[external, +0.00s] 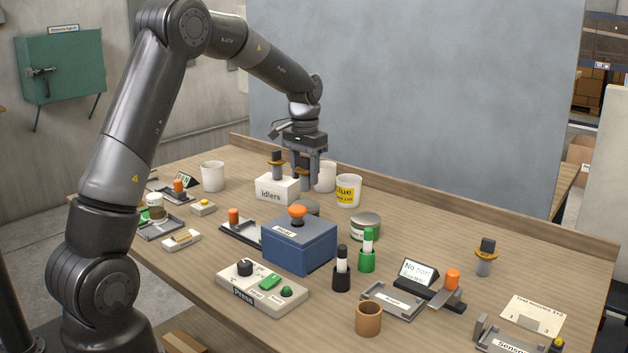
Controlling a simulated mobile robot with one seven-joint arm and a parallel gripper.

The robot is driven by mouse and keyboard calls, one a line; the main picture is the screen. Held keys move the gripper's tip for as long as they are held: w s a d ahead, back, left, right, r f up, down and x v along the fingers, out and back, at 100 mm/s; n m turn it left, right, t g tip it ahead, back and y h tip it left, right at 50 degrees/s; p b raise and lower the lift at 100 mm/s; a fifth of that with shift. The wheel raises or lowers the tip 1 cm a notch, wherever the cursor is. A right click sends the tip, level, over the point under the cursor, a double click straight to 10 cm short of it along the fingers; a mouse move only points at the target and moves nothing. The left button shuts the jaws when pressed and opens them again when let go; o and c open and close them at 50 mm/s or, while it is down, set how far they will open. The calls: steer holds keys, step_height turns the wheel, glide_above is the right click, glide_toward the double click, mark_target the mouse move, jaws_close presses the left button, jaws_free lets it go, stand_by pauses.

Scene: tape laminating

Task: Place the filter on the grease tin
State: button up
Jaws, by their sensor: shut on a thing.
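My gripper (306,178) points down above the right end of the white block labelled "idlers" (277,190). It is shut on a small dark piece with an orange collar (304,168), partly hidden by the fingers. I cannot tell whether this piece is the filter or whether it touches the block. A similar collared piece (277,164) stands on the block's left part. Another piece with a black top, orange collar and greyish body (486,258) stands alone at the right. A round tin with a metal lid and green label (365,227), seemingly the grease tin, stands right of the blue press box.
The blue box (300,242) with an orange knob and the control panel (262,288) stand at the front middle. White cups (213,176) and a glue cup (348,190) stand behind. Black and green bottles (366,252) stand near the tin. Bare tabletop lies at the back right.

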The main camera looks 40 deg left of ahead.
mark_target(305, 184)
steer(key=shift+f, duration=1.85)
steer(key=shift+f, duration=0.1)
steer(key=o, duration=1)
